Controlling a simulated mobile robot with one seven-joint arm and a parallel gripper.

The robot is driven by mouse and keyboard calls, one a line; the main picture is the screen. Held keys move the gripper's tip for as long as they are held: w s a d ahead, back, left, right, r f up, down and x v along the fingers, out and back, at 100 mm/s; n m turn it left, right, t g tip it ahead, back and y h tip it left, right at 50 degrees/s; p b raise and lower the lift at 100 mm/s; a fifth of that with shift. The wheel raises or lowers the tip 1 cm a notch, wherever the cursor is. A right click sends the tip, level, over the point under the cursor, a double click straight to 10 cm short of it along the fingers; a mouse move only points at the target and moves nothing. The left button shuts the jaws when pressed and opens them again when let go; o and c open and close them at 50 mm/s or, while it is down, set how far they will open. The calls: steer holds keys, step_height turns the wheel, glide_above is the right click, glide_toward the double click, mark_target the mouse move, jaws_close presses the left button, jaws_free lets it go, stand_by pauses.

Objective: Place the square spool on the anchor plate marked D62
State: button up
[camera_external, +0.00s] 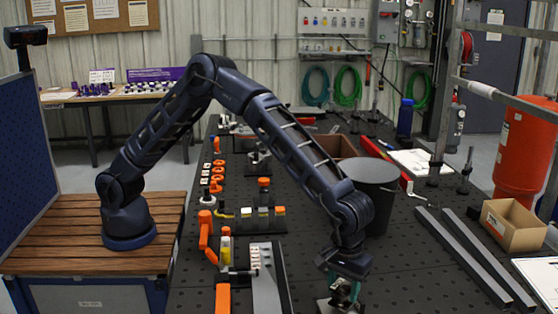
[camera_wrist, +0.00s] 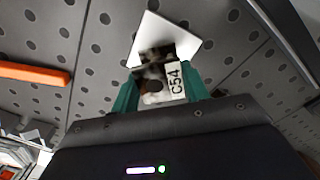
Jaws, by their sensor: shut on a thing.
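My gripper (camera_external: 345,288) is low over the dark perforated table at the bottom of the external view. In the wrist view its teal fingers (camera_wrist: 160,92) are shut on a small squarish dark-and-metallic piece (camera_wrist: 152,72), which I take for the square spool. A white label reading C54 (camera_wrist: 177,82) is beside or on this piece; I cannot tell which. A pale square plate (camera_wrist: 172,30) shows just beyond it, and whether they touch is unclear. I can read no D62 mark in either view.
An orange bar (camera_wrist: 35,74) lies left in the wrist view. A grey rail fixture (camera_external: 268,280) and orange-capped parts (camera_external: 205,230) stand left of my gripper. A black bin (camera_external: 370,190) stands behind it. Long grey bars (camera_external: 460,255) and a cardboard box (camera_external: 512,225) lie right.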

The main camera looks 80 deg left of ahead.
steer(key=shift+f, duration=0.85)
steer(key=shift+f, duration=0.15)
steer(key=o, duration=1.1)
